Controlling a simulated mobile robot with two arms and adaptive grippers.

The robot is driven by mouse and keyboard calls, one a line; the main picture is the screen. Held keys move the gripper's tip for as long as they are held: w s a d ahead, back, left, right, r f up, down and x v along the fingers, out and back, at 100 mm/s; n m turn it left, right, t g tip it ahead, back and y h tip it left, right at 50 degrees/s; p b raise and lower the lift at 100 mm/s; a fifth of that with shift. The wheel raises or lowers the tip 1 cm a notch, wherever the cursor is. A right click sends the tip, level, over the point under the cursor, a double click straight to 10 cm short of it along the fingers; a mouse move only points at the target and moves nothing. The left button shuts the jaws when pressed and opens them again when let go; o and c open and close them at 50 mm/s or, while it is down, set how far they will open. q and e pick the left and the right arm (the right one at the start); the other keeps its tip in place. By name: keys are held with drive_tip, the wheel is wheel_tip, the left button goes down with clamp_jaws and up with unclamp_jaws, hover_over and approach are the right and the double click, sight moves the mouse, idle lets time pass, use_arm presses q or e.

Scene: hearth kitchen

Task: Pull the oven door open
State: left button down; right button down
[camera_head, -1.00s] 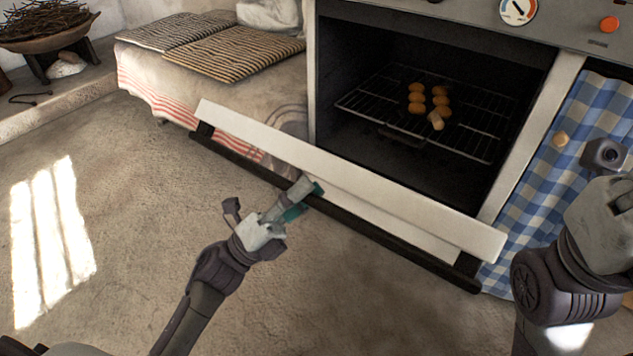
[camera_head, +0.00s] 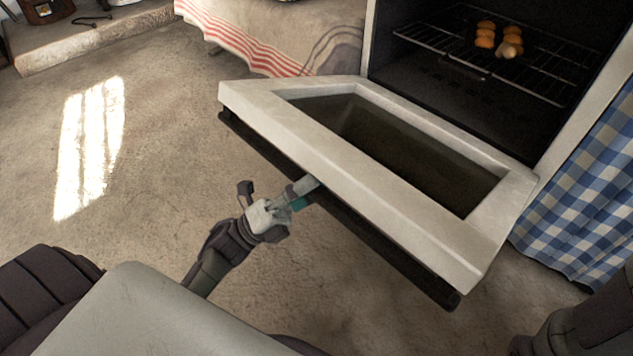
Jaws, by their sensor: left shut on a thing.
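The oven door (camera_head: 300,147) hangs far down from the oven (camera_head: 452,95), its inner side with a dark glass pane (camera_head: 400,148) facing up. A dark handle bar (camera_head: 385,248) runs along the door's outer edge. My left gripper (camera_head: 303,190) is at the middle of that edge, shut on the handle; its fingertips are partly hidden under the door. At the lower right corner a dark part of my right arm shows, but its gripper is out of the picture.
A blue checked cloth (camera_head: 590,185) hangs right of the oven. A bench with a red-striped cloth (camera_head: 240,40) stands to the left. The stone floor left of the door is clear.

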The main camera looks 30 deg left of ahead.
use_arm(q)
drive_tip(key=shift+f, duration=0.2)
drive_tip(key=c, duration=0.9)
unclamp_jaws()
drive_tip(key=shift+c, duration=0.2)
drive_tip(key=shift+o, duration=0.7)
drive_tip(key=shift+w, duration=0.1)
drive_tip(key=v, duration=1.2)
